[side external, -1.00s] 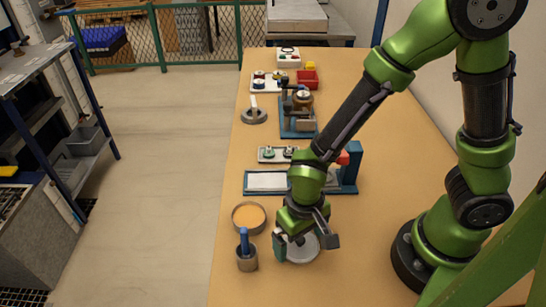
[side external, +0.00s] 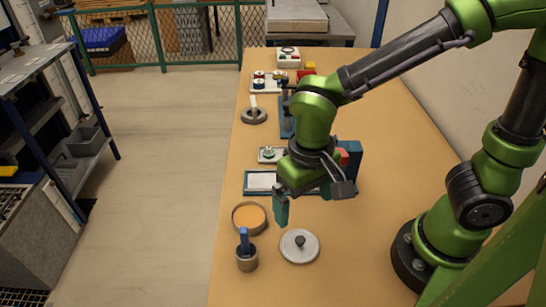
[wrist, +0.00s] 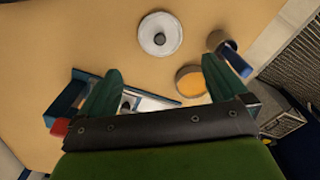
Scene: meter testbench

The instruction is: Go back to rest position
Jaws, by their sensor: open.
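My gripper (side external: 312,205) is open and empty, raised above the bench (side external: 400,165) in front of the blue-framed fixture. In the wrist view its two green fingers (wrist: 160,92) are spread wide with nothing between them. A round grey lid with a dark knob (side external: 300,246) lies on the bench below and apart from the gripper. The lid also shows in the wrist view (wrist: 160,35). My forearm and gripper hide part of the fixtures behind.
A round dish with an orange inside (side external: 249,218) and a cup with a blue handle (side external: 246,254) stand left of the lid. A blue fixture with a white plate (side external: 262,181) is behind. Blue and red parts (side external: 347,160) stand upright close to my gripper. The right bench is clear.

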